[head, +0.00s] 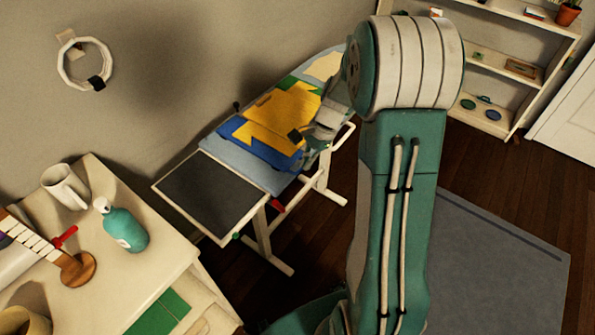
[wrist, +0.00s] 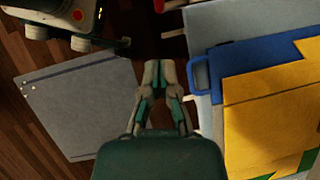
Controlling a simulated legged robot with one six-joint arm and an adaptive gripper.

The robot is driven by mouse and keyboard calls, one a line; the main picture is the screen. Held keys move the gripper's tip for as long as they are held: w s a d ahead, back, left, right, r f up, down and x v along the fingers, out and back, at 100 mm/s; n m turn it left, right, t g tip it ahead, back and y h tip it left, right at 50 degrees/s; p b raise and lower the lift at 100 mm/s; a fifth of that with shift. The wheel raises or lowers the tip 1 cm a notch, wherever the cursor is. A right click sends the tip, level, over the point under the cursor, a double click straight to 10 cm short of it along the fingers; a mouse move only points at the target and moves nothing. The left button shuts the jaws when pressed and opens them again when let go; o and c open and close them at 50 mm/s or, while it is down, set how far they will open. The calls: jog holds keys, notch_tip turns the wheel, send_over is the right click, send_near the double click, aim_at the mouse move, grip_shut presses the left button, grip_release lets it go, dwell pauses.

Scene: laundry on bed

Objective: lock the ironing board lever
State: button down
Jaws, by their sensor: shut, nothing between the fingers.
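The ironing board (head: 215,190) stands along the wall, with a dark grey panel at its near end and folded clothes on top. A small red lever (head: 278,207) sticks out below its near right edge, by the white legs. In the wrist view a small red piece (wrist: 160,6) shows at the top edge, above my gripper; I cannot tell if it is the same lever. My gripper (wrist: 158,66) is shut and empty, beside the board's edge and apart from the red piece. In the head view, my arm hides part of the board's right side.
Blue and yellow folded cloth (wrist: 255,95) lies on the board, right of my gripper in the wrist view. A side table (head: 160,270) with a teal bottle (head: 124,229) and white mug (head: 65,187) stands at left. A grey rug (head: 490,270) covers open floor at right.

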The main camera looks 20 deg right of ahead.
jog(key=a+f, duration=0.2)
jog(key=s+a+f, duration=0.1)
jog(key=a+f, duration=0.1)
jog(key=f, duration=0.1)
jog(key=a+f, duration=0.3)
jog(key=shift+s+f, duration=0.25)
jog(key=shift+s, duration=0.15)
